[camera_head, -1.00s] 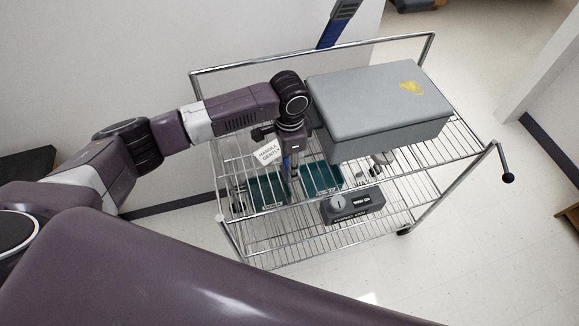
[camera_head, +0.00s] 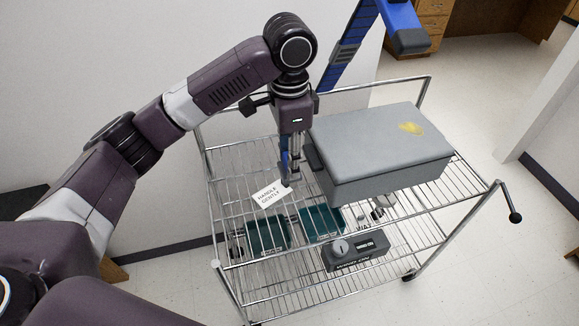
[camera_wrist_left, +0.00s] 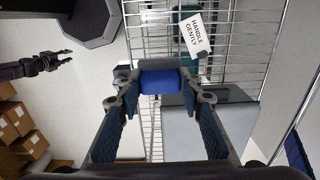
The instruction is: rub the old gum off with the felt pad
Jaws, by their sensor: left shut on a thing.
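My left gripper (camera_head: 291,178) points down beside the left edge of the grey box, above the wire cart. In the left wrist view its fingers (camera_wrist_left: 160,85) are shut on a small block with a blue part and a grey part, apparently the felt pad (camera_wrist_left: 160,80). In the head view the held block is mostly hidden by the fingers. The old gum (camera_head: 412,128) is a yellow patch on the lid of the grey box (camera_head: 360,130), toward its right side, apart from the gripper. In the left wrist view my right gripper (camera_wrist_left: 62,57) is small and dark, at the left.
A "HANDLE GENTLY" card (camera_head: 270,194) is by the gripper. Two teal bins (camera_head: 322,222) and a dark grey device with a dial (camera_head: 358,251) sit lower on the wire cart (camera_head: 466,240). A blue and grey jointed thing (camera_head: 340,58) stands behind the cart. The box lid is otherwise clear.

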